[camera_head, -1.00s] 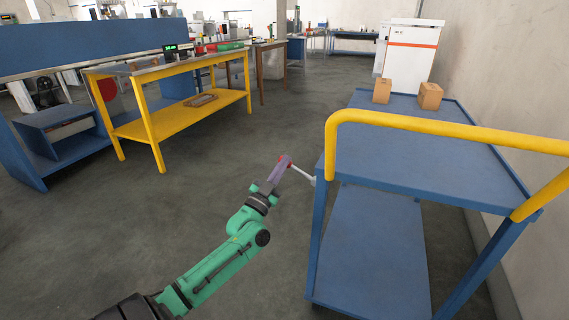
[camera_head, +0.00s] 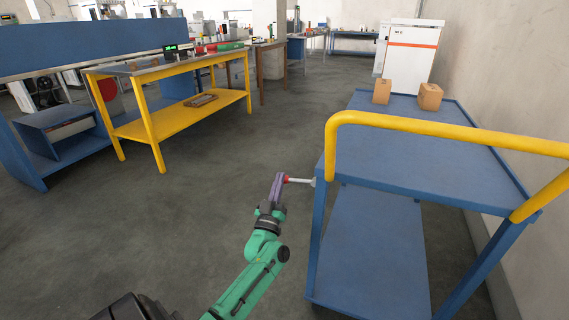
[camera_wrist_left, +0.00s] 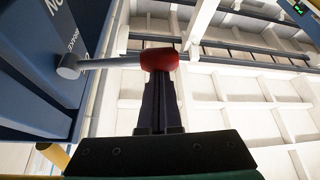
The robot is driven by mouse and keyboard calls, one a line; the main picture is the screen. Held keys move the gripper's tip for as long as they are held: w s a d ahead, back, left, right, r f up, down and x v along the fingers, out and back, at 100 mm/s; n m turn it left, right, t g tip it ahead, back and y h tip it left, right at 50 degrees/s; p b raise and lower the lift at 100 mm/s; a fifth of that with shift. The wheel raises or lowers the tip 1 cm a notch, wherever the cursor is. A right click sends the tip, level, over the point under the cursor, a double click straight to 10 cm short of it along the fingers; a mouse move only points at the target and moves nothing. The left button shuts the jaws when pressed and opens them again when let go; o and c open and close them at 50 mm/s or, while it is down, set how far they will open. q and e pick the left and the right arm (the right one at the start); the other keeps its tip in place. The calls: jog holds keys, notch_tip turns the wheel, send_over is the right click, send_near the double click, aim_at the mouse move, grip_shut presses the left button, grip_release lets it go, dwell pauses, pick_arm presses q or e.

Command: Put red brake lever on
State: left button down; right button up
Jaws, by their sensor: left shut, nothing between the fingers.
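The brake lever is a light grey rod (camera_head: 300,181) with a red knob (camera_head: 287,179), on the left side of the blue cart (camera_head: 430,150). The rod lies about level in the head view, with the knob at its left end. In the left wrist view, the red knob (camera_wrist_left: 160,60) lies across the fingers and hides part of them; the grey rod (camera_wrist_left: 110,63) runs left to a round pivot. My left gripper (camera_head: 278,181), with purple fingers, is shut with nothing between them, right at the knob. Whether it touches the knob is hard to tell. My right gripper is out of view.
The cart has a yellow handrail (camera_head: 430,125) and two cardboard boxes (camera_head: 429,97) on top. A yellow-framed workbench (camera_head: 180,115) stands at the left. The floor (camera_head: 180,215) between bench and cart is clear.

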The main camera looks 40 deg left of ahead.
pick_arm(q)
jog(key=f+n+g+y, duration=0.1)
jog(key=n, duration=0.1)
jog(key=d+f+n+g+y, duration=0.1)
jog(key=f+n, duration=0.1)
jog(key=n, duration=0.1)
jog(key=f+n+g+y, duration=0.1)
jog(key=n, duration=0.2)
jog(key=shift+w+d+f+y+p, duration=0.15)
jog(key=shift+w+f+y+p, duration=0.15)
jog(key=shift+p, duration=0.1)
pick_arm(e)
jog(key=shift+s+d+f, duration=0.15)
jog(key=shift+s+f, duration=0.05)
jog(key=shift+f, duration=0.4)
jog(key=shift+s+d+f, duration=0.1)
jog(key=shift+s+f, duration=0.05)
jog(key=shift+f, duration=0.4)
pick_arm(q)
jog(key=shift+g, duration=0.3)
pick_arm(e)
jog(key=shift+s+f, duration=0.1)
